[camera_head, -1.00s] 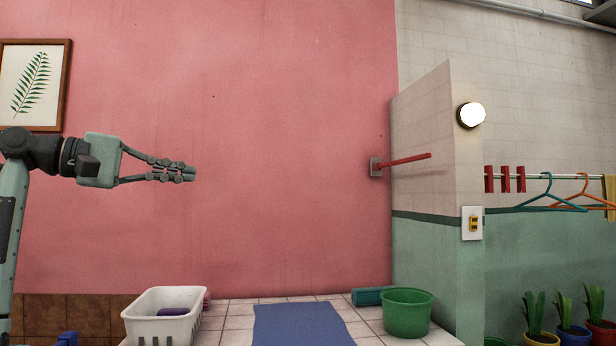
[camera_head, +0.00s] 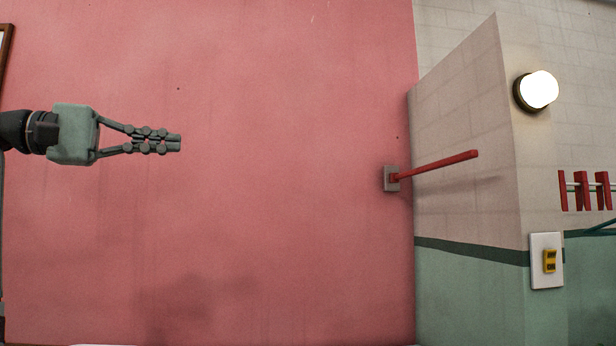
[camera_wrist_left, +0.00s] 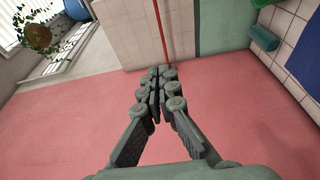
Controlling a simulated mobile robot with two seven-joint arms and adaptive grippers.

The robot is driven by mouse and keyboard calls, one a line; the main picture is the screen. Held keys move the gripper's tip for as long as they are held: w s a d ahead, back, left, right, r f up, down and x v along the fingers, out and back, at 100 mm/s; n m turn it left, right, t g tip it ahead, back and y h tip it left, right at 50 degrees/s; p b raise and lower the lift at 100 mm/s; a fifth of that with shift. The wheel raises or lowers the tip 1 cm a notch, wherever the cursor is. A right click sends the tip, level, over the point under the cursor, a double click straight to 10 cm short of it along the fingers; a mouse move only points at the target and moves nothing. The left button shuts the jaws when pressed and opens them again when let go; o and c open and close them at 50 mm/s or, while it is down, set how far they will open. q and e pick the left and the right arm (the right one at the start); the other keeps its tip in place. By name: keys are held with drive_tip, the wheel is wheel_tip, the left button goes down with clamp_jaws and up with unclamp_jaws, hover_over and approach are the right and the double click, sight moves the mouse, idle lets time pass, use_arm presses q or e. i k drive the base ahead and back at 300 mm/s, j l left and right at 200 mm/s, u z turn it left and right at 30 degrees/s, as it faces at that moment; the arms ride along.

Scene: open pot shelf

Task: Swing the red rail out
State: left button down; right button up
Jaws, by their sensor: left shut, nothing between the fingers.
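The red rail (camera_head: 435,165) is a thin bar on a small grey wall bracket (camera_head: 391,179), fixed to the pink wall near its right corner. It points right and slightly up, in front of the pale side wall. My left gripper (camera_head: 178,143) is at the left in the head view, pointing right, shut and empty. A wide gap lies between its fingertips and the rail. In the left wrist view the closed fingertips (camera_wrist_left: 158,72) point toward the red rail (camera_wrist_left: 161,30), which shows beyond them. My right gripper is not in view.
The partition wall (camera_head: 465,140) stands just behind the rail. A round lamp (camera_head: 538,90) and a yellow switch (camera_head: 550,261) are on its end face. Red clips (camera_head: 583,190) hang farther right. The space between gripper and rail is clear.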

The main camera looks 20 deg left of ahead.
sight(394, 177)
drive_tip(key=i, duration=0.9)
